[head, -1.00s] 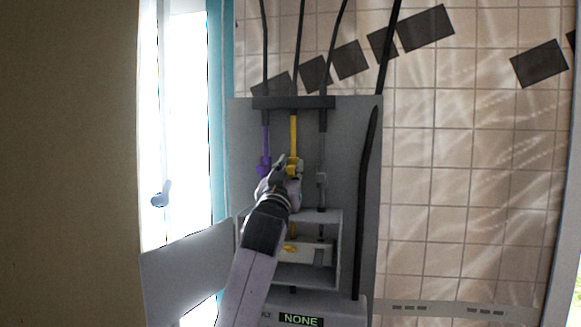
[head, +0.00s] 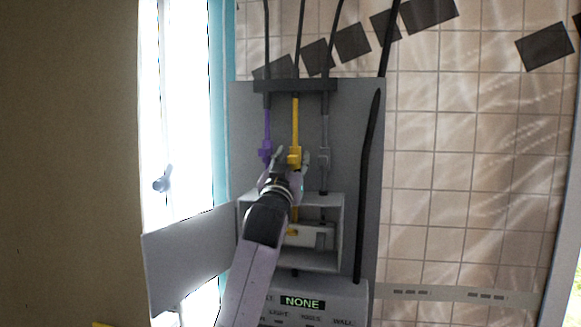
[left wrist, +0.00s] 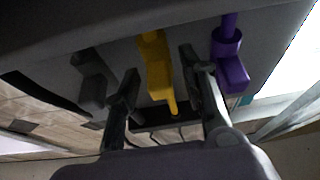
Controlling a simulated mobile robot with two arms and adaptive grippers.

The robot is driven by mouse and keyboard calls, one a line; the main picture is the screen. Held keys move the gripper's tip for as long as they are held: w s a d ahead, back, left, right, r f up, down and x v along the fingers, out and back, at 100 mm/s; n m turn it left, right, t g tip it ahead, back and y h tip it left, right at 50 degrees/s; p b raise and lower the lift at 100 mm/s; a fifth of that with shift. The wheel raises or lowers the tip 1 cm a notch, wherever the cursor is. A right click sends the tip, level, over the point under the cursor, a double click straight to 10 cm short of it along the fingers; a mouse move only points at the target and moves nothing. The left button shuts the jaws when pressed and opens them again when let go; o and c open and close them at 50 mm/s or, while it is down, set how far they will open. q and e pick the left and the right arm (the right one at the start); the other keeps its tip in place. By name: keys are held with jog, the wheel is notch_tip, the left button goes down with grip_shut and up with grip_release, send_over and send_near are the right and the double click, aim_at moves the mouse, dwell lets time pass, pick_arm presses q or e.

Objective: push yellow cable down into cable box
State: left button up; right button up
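The yellow cable (head: 295,122) hangs down from a dark bar on the grey panel, between the purple cable (head: 266,125) and the grey cable (head: 325,130). Its yellow plug (head: 294,153) is above the open cable box (head: 340,228). My left gripper (head: 290,162) is at the plug, with its fingers open. In the left wrist view the yellow plug (left wrist: 155,66) lies between the spread fingers of the left gripper (left wrist: 159,64), with gaps visible on both sides. The purple plug (left wrist: 231,72) is just outside one finger. My right gripper is in neither view.
The box's door (head: 192,255) stands open to the left. A display (head: 302,303) below the box reads "NONE". A thick black cable (head: 366,190) runs down the panel's right side. My left arm hides part of the box.

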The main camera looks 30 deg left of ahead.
pick_arm(q)
jog(key=v, duration=1.2)
jog(key=shift+w+f, duration=0.1)
